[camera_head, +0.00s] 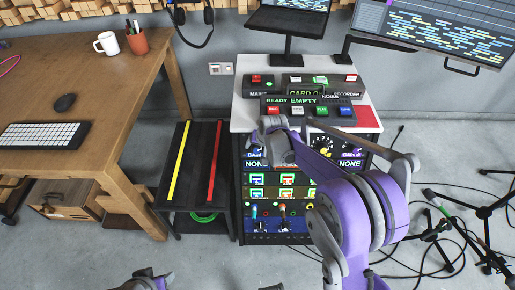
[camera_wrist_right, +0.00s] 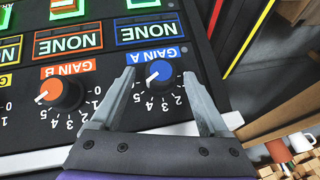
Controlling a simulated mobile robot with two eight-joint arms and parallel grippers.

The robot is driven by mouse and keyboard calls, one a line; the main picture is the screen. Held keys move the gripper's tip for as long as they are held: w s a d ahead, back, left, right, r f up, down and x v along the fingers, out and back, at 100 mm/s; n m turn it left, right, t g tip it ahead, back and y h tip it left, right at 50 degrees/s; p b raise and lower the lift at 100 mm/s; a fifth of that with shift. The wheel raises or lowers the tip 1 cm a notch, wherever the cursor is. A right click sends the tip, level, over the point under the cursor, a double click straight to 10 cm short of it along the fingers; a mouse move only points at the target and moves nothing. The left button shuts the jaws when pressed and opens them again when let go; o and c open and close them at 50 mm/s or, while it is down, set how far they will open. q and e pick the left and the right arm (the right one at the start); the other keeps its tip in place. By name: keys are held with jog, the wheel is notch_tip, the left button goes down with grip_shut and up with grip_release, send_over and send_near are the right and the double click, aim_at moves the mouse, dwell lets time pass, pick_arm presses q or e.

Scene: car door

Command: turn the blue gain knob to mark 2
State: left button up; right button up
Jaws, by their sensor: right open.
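The blue gain knob (camera_wrist_right: 159,72) sits under the GAIN A label in the right wrist view, where the panel appears upside down. Its white pointer is toward the lower left of that picture, on the side of the 5; the exact reading is hard to tell. My right gripper (camera_wrist_right: 160,80) is open, with one finger on each side of the blue knob; I cannot tell whether either finger touches it. In the head view my right gripper (camera_head: 277,146) is over the rack's front, hiding the blue knob. Part of my left arm (camera_head: 147,281) shows at the bottom edge.
The orange GAIN B knob (camera_wrist_right: 62,96) is close beside one finger. Lit NONE displays (camera_wrist_right: 148,33) are beyond the knobs. A black side table (camera_head: 190,175) with yellow and red strips stands left of the rack. Cables and stands (camera_head: 440,235) lie at right.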

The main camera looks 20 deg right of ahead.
jog(key=shift+w+f, duration=0.1)
jog(key=shift+f, duration=0.1)
grip_shut()
dwell(0.3)
